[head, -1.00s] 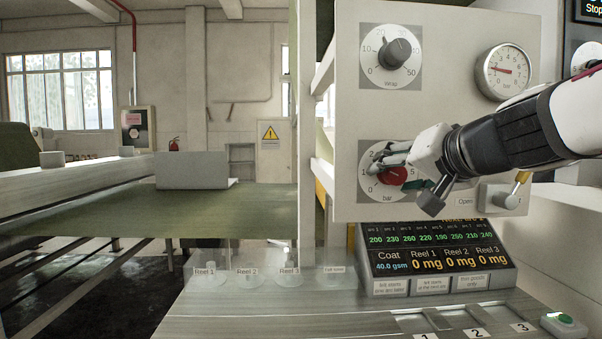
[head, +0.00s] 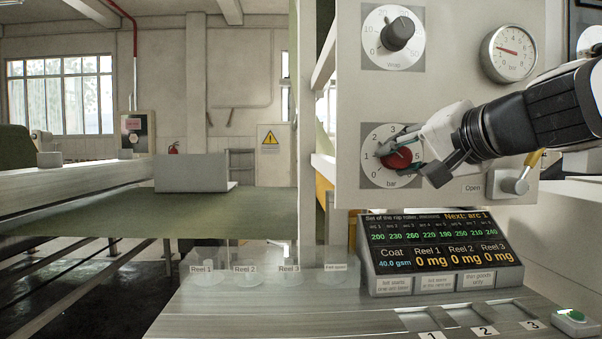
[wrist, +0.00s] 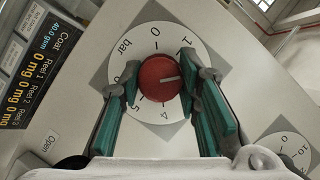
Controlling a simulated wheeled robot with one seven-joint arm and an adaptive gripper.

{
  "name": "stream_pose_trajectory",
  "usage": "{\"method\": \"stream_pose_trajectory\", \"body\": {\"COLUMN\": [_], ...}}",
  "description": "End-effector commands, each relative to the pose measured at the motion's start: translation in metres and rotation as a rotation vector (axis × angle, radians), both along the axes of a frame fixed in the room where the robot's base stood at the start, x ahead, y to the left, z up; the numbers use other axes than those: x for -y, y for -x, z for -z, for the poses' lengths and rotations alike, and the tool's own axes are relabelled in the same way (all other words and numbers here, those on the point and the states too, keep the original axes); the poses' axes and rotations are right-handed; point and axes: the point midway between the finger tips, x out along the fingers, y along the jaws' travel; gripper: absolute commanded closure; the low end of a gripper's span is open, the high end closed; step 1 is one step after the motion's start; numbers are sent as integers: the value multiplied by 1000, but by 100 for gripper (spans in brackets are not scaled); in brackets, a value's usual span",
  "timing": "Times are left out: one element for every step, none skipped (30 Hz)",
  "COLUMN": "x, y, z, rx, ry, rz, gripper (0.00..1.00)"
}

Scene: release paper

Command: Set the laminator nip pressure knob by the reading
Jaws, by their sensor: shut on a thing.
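The red pressure knob (head: 397,157) sits on a white dial marked in bar, low on the upright panel. My gripper (head: 399,151) is shut on it, one finger on each side. In the wrist view the knob (wrist: 158,78) lies between the teal finger pads, its pale pointer line aimed right, past the 1. My right-hand finger hides the marks there, so the exact value cannot be told. The round bar gauge (head: 509,52) at upper right has its red needle pointing left and slightly up, around 2.
A black wrap knob (head: 397,36) is above. The screen (head: 437,247) below shows arc values, coat 40.0 gsm and reels at 0 mg. Numbered slots and a green button (head: 575,316) are at lower right.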

Motion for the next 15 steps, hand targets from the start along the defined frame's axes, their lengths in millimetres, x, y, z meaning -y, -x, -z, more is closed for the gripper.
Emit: {"method": "stream_pose_trajectory", "body": {"x": [-1,0,0,0,0,0,0,0,0,0,0,0,0,0,0], "y": [-2,-2,-2,-2,-2,-2,-2,-2,-1,-1,-1,-1,-1,-1,-1], "z": [6,6,7,7,7,7,7,7,7,7,7,7,7,7,7], "rx": [2,2,2,1,3,2,1,1,1,1,1,1,0,1,0], "ry": [-42,-71,-110,-138,-167,-205,-233,-263,-301,-329,-357,-395,-423,-451,-487], "rz": [-2,-1,-1,-2,-2,-2,-1,-1,-2,-2,-2,-2,-2,-2,-3], "gripper": [97,97,97,97,97,97,97,97,97,97,97,97,97,97,97]}}
